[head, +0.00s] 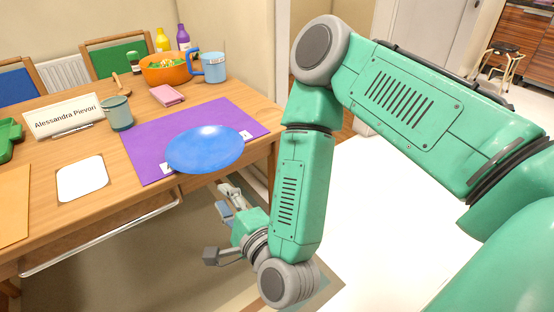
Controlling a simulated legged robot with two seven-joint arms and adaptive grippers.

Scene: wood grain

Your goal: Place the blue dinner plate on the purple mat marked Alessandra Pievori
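The blue dinner plate (205,149) lies over the front part of the purple mat (150,138) and reaches to the mat's front edge. I cannot tell whether it rests flat. A white name card reading Alessandra Pievori (63,117) stands left of the mat. My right gripper (222,197) is in front of the table edge, below the plate in the picture and apart from it. Its fingers look parted with nothing between them. My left gripper is not in view.
Behind are a pink napkin (168,95), an orange bowl (166,70) of food, a blue mug (212,67) and bottles. A white square (82,178) lies left.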

